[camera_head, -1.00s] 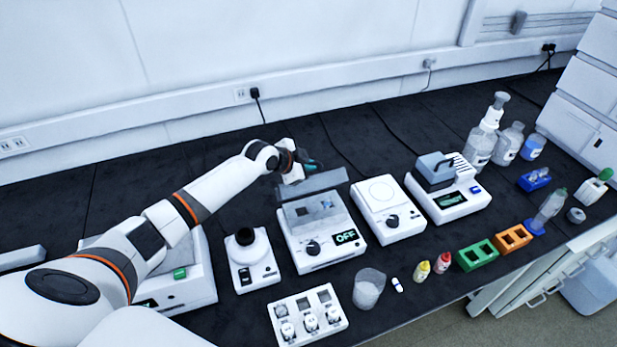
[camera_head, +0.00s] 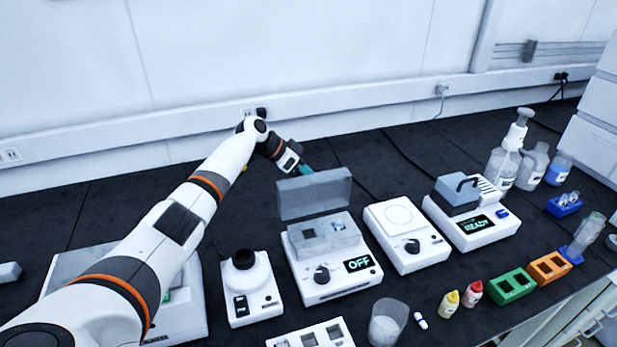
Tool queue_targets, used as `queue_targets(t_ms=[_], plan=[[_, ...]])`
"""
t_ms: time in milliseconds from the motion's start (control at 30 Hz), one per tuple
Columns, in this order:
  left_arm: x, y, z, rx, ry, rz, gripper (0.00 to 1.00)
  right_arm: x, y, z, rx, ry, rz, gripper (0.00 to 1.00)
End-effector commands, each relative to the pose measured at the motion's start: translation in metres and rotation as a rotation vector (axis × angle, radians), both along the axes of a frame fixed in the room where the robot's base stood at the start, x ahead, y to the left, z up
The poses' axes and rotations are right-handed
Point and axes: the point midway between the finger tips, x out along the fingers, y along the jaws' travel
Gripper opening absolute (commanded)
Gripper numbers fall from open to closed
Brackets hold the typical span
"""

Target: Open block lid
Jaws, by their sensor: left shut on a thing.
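The dry block heater (camera_head: 333,278) is a white box with a dark knob and a display reading OFF. Its translucent grey lid (camera_head: 315,196) stands up at the rear, swung open on its back edge. The grey block (camera_head: 325,236) with its wells is uncovered in front of the lid. My left gripper (camera_head: 304,171) is behind the lid at its top left edge. It is shut on the lid, though the fingertips are partly hidden. My right gripper is not in view.
A white vortex mixer (camera_head: 247,287) stands left of the heater. A white round-plated device (camera_head: 401,234) and a grey-lidded machine reading READY (camera_head: 474,217) stand right. A beaker (camera_head: 388,322), small bottles, and green (camera_head: 512,286) and orange racks line the front. The wall is close behind.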

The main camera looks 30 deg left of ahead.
Motion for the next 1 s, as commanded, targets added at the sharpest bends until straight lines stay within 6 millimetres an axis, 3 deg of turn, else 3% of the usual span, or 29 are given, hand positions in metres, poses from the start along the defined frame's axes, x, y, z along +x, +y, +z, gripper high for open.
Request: queue_targets(t_ms=[433, 467, 500, 833, 1000], plan=[[0.000, -0.001, -0.003, -0.007, 0.011, -0.002, 0.00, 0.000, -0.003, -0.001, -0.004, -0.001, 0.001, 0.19], [0.000, -0.001, -0.003, -0.007, 0.011, -0.002, 0.13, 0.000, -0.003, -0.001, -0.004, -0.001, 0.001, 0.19], [-0.001, -0.001, -0.003, -0.007, 0.011, -0.002, 0.19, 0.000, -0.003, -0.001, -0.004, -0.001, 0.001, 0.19], [-0.001, 0.002, 0.000, -0.006, 0.008, 0.000, 0.19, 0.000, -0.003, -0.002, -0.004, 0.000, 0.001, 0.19], [-0.011, 0.015, 0.016, -0.003, 0.006, 0.000, 0.19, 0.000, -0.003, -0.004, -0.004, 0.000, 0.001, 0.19]])
